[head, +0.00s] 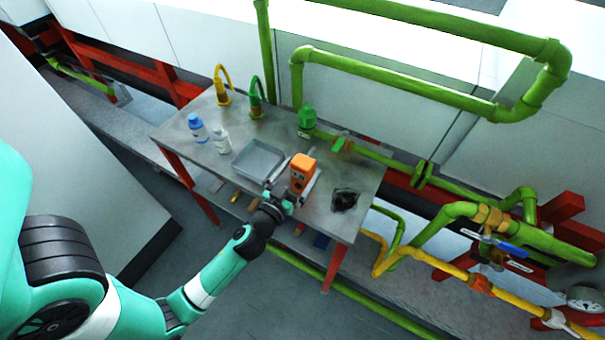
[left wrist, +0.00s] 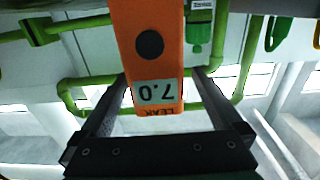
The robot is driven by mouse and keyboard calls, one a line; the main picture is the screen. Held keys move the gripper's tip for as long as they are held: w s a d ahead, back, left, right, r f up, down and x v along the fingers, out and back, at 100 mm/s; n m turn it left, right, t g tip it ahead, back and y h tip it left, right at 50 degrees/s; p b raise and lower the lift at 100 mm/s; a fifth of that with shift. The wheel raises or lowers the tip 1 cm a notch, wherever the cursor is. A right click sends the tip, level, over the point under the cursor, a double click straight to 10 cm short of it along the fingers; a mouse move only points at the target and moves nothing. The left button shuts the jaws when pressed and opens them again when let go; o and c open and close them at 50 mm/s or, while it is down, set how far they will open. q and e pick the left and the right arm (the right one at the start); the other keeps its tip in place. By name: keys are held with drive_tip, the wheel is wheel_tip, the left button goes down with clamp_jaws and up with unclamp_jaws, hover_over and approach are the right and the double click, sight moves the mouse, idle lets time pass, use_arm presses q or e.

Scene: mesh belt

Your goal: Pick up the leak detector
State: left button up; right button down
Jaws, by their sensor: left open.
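The leak detector (head: 302,168) is an orange device with dark round spots, upright on the metal table in the head view. In the left wrist view the detector (left wrist: 150,45) appears upside down, with a display reading 7.0 and the word LEAK. My left gripper (head: 296,187) is at the detector, and in the wrist view its two fingers (left wrist: 160,88) stand on either side of the device's end. The jaws are open; small gaps show beside the device. My right gripper is not in view.
The metal table (head: 325,220) also holds a grey tray (head: 258,160), a blue-capped bottle (head: 197,128), a white bottle (head: 221,139), a dark cloth-like patch (head: 344,201) and a green fitting (head: 307,118). Green pipes (head: 400,78) run behind; a yellow pipe (head: 425,257) runs at right.

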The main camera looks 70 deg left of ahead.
sight(308, 161)
use_arm(q)
drive_tip(key=x, duration=0.3)
drive_tip(key=shift+w+r, duration=0.3)
drive_tip(key=shift+w, duration=0.05)
drive_tip(key=shift+w+a+f, duration=0.1)
drive_tip(key=shift+w+a, duration=0.1)
drive_tip(key=shift+w, duration=0.1)
drive_tip(key=c, duration=1.6)
